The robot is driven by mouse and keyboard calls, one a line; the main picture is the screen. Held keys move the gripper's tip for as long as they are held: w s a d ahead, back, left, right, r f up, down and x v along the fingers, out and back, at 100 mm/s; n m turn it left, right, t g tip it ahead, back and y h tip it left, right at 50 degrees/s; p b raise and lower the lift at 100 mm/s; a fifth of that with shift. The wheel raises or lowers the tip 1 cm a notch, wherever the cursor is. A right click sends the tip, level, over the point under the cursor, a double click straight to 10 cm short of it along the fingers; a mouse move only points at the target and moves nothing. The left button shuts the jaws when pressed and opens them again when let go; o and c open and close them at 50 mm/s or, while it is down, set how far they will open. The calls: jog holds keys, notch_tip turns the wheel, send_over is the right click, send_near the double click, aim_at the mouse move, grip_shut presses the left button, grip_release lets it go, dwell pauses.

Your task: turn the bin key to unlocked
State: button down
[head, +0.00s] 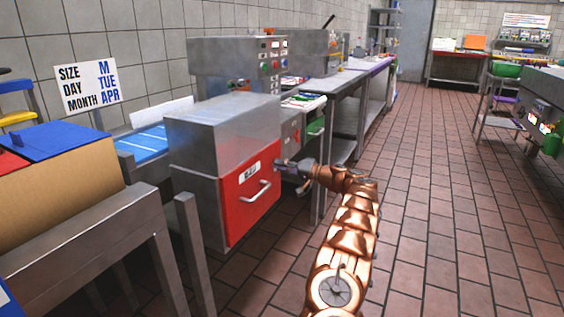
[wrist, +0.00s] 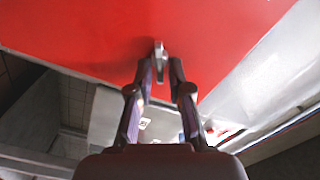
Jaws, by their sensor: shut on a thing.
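The bin is a grey metal box with a red front panel (head: 240,215), left of centre in the head view. The panel carries a silver bar handle (head: 258,192) and a small white label (head: 250,171). My gripper (head: 281,163) is at the panel's upper right edge. In the wrist view my gripper (wrist: 161,66) is shut on the small metal key (wrist: 159,49), which stands out from the red panel (wrist: 215,30). Which way the key is turned is hard to tell.
A grey control unit (head: 238,60) with buttons stands behind the bin. A long metal bench (head: 345,76) runs back along the wall. A cardboard box (head: 60,195) with a blue lid is at the left. The tiled floor (head: 450,200) to the right is clear.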

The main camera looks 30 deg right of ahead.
jog(key=m+p, duration=0.1)
jog(key=m, duration=0.1)
jog(key=m+p, duration=0.1)
jog(key=m, duration=0.1)
jog(key=shift+d+f+m, duration=0.1)
jog(key=shift+f+m, duration=0.1)
jog(key=shift+m, duration=0.1)
dwell(0.3)
jog(key=c, duration=1.3)
grip_release()
jog(key=v, duration=1.2)
jog(key=shift+s+f, duration=0.1)
